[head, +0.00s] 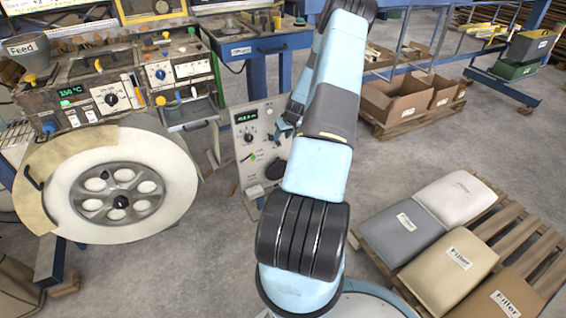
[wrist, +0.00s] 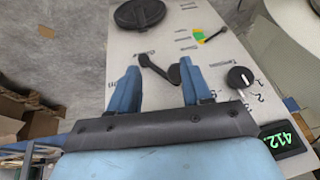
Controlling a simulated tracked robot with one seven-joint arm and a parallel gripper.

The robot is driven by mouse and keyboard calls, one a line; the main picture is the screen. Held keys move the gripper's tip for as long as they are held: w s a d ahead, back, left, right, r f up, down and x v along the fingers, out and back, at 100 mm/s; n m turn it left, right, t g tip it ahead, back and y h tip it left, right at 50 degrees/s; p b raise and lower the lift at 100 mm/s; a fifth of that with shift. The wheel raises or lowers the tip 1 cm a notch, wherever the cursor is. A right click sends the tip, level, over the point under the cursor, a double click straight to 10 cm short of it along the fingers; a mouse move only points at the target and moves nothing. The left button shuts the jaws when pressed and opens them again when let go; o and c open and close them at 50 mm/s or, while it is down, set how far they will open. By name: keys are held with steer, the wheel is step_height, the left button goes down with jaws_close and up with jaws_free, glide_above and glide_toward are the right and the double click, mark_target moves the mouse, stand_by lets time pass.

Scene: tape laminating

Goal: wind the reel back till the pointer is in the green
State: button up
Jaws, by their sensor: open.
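The reel (head: 150,154), a large pale roll on a grey spoked hub (head: 118,194), stands at the left in the head view. A grey control panel (head: 241,178) stands to its right. A black crank (wrist: 160,68) on this panel shows in the wrist view, between the blue fingers of my gripper (wrist: 158,70). My gripper is open; I cannot tell whether a finger touches the crank. The small yellow-and-green scale (wrist: 203,36) is beyond the fingers.
The panel also carries a black round part (wrist: 139,13), a numbered knob (wrist: 240,77) and a green display (wrist: 283,139). A bench with controls (head: 100,95) is behind the reel. Filler sacks on a pallet (head: 531,245) lie at the right. Open floor lies behind the arm.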

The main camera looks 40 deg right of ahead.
glide_toward(281, 163)
steer(key=shift+m, duration=0.4)
steer(key=x, duration=0.9)
steer(key=shift+d, duration=0.15)
steer(key=shift+c, duration=0.5)
steer(key=shift+r, duration=0.1)
jaws_close()
